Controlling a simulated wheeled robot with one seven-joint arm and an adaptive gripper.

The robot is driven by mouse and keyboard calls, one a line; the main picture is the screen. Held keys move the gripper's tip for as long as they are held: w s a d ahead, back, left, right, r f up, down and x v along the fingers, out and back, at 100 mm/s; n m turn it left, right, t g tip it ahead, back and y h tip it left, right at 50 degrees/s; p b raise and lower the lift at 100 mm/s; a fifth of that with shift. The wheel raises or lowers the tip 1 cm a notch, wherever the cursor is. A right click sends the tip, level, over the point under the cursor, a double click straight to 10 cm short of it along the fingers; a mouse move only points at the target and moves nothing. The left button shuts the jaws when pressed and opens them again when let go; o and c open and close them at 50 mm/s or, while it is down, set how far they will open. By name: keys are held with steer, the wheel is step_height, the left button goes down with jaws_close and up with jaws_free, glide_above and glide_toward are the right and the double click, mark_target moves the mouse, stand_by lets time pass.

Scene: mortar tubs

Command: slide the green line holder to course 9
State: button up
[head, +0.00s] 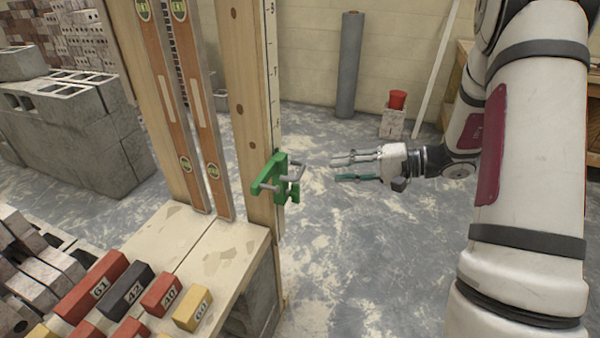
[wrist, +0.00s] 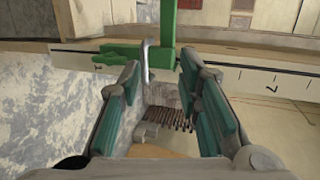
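The green line holder (head: 268,182) sits on the wooden post (head: 250,110), low on its numbered scale strip (head: 272,75), below the marks I can make out. A grey bar handle (head: 296,170) sticks out from it to the right. My gripper (head: 338,168) is open and empty, right of the holder and at about its height, with a small gap to the handle. In the wrist view the holder (wrist: 168,35) is just ahead, and its grey bar shows near the tip of the left finger. My teal-padded fingers (wrist: 162,78) are apart with nothing gripped.
Two spirit levels (head: 185,100) lean left of the post. Numbered blocks (head: 130,290) lie on the bench below. The floor right of the post is clear.

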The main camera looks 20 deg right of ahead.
mark_target(301, 169)
steer(key=w+d+f+m+t, duration=0.1)
steer(key=w+d+f+t, duration=0.1)
steer(key=d+f, duration=0.1)
steer(key=x, duration=1.3)
steer(key=shift+a+f, duration=0.15)
steer(key=shift+f, duration=0.15)
jaws_close()
